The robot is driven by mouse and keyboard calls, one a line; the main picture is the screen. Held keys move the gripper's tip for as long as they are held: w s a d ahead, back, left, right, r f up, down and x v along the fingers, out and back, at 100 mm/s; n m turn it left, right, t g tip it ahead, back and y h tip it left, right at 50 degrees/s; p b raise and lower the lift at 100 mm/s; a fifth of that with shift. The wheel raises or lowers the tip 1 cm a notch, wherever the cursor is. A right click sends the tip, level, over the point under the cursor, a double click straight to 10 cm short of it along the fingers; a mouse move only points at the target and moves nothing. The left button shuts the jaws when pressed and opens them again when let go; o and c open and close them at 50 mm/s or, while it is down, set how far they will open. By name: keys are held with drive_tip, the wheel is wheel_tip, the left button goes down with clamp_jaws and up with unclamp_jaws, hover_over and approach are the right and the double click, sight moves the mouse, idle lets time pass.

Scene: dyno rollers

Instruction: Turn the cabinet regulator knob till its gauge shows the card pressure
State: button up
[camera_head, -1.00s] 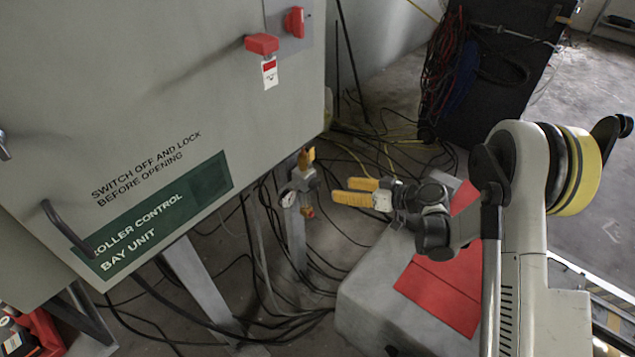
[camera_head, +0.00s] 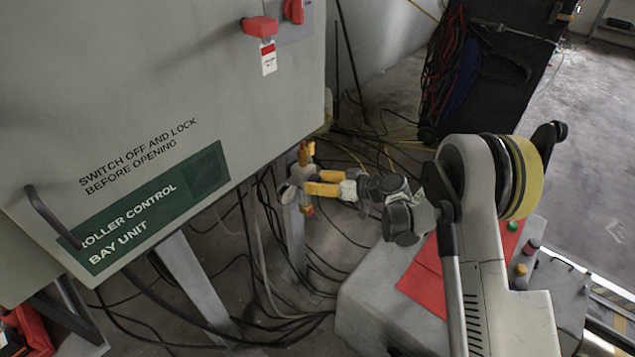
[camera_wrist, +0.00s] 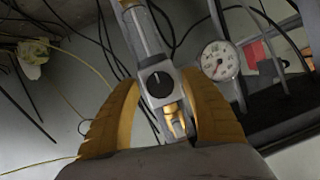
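The regulator is mounted on a grey post under the cabinet. Its black round knob (camera_wrist: 159,84) with a pale mark faces the wrist camera, between my gripper's two yellow fingers. My gripper (camera_head: 314,182) is at the regulator, its fingers spread on either side. I cannot tell whether either finger touches the regulator body. The gauge (camera_wrist: 219,61) has a white dial with a needle, right of the knob; its reading is too small to tell. The gauge also shows in the head view (camera_head: 287,194), left of the fingers. No card with a pressure is readable.
The grey cabinet (camera_head: 120,90) fills the left, with a red switch (camera_head: 260,25) and hanging tag (camera_head: 268,59). Black cables (camera_head: 240,325) run along the floor beneath. A pale box with a red top (camera_head: 425,280) stands below my arm.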

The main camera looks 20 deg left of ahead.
drive_tip(key=c, duration=1)
drive_tip(key=shift+m+g+y, duration=0.4)
drive_tip(key=shift+m+g, duration=0.2)
drive_tip(key=shift+m, duration=0.2)
clamp_jaws()
drive_tip(key=o, duration=1.2)
unclamp_jaws()
drive_tip(key=shift+c, duration=0.2)
drive_tip(key=shift+d, duration=0.1)
drive_tip(key=v, duration=1.2)
drive_tip(key=shift+s, duration=0.1)
